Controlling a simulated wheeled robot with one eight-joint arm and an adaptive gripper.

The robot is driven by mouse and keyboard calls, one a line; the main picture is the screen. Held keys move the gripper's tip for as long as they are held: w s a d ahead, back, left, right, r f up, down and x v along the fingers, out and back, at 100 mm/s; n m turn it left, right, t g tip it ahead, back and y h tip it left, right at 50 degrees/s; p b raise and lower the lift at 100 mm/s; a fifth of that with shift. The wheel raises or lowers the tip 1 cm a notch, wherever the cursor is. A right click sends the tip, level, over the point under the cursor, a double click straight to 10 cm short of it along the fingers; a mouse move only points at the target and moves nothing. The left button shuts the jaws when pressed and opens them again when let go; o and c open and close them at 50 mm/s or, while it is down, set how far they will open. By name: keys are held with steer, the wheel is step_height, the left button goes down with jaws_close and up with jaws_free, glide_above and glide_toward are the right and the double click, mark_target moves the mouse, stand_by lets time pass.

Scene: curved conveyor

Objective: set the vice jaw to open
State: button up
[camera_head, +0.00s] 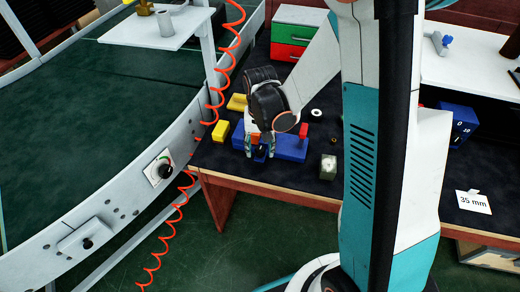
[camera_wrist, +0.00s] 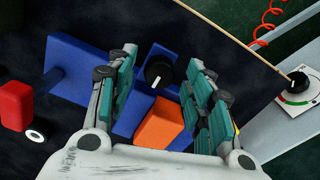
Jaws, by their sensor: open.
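A blue vice (camera_head: 290,148) stands on the dark bench top, and it also shows in the wrist view (camera_wrist: 75,60). A black knob (camera_wrist: 159,72) with a white mark sits on a blue part between my fingers in the wrist view. An orange block (camera_wrist: 163,126) lies closer to my palm, also between the fingers. My gripper (camera_head: 259,151) is low over the vice, fingers apart on either side of the knob. In the wrist view the gripper (camera_wrist: 164,60) is open, with gaps seen beside the knob. In the head view my arm and fingers hide part of the vice.
A red block (camera_wrist: 14,105) and a white ring (camera_wrist: 33,136) are left of the vice in the wrist view. Yellow blocks (camera_head: 220,131), a grey-green block (camera_head: 328,167) and a green-and-red drawer box (camera_head: 298,30) stand nearby. The curved conveyor (camera_head: 120,190) and an orange coiled hose (camera_head: 216,100) are left.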

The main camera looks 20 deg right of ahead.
steer(key=shift+f, duration=0.2)
jaws_close()
steer(key=shift+s+d, duration=0.5)
steer(key=shift+d, duration=0.2)
steer(key=shift+s+d, duration=0.5)
steer(key=shift+d, duration=0.15)
jaws_free()
steer(key=shift+d, duration=0.1)
step_height(320, 180, up, 12)
